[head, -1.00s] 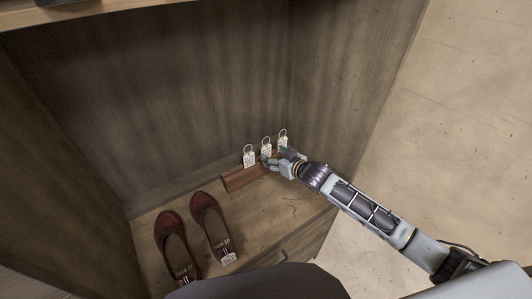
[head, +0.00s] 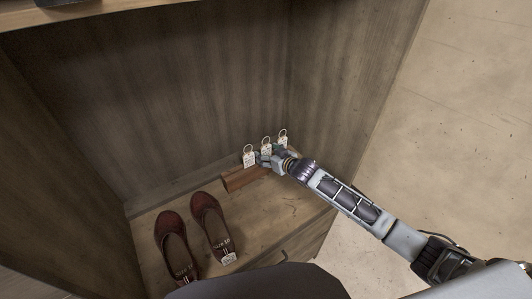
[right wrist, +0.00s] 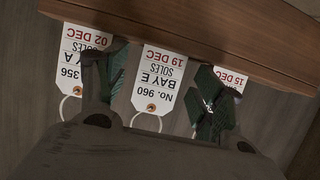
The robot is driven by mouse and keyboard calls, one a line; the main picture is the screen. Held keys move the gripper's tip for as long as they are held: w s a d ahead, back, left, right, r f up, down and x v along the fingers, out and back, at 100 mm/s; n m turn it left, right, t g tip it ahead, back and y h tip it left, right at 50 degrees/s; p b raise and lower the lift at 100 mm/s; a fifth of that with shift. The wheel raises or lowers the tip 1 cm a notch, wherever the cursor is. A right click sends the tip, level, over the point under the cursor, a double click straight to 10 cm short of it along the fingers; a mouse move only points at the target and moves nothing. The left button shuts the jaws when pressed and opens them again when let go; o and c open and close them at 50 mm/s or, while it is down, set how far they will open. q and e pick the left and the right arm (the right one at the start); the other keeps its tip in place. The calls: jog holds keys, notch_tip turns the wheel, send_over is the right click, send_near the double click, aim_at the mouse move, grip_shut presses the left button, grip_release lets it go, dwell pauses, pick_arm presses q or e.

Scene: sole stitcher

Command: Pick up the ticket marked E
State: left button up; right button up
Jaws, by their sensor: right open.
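The ticket marked E (right wrist: 158,80) is a white tag reading "BAY E, SOLES, No. 960, 19 DEC", with a wire ring. It appears upside down in the right wrist view and is the middle ticket (head: 266,146) of three in the head view. It stands in a brown wooden block (head: 243,178). My right gripper (right wrist: 162,88) is open, with one dark green finger pad on each side of the E ticket. In the head view the gripper (head: 266,158) is at the block, just in front of the tickets. My left gripper is not in view.
A ticket marked A (right wrist: 83,45) stands on one side, close by a finger. A ticket dated 15 DEC (right wrist: 230,78) is partly hidden behind the other finger. Two dark red shoes (head: 172,240) stand left on the wooden shelf (head: 275,225). Cabinet walls enclose the back and left.

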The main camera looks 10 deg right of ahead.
jog(key=c, duration=0.5)
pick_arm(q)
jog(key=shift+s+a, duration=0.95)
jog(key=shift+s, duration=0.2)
pick_arm(e)
jog(key=c, duration=0.3)
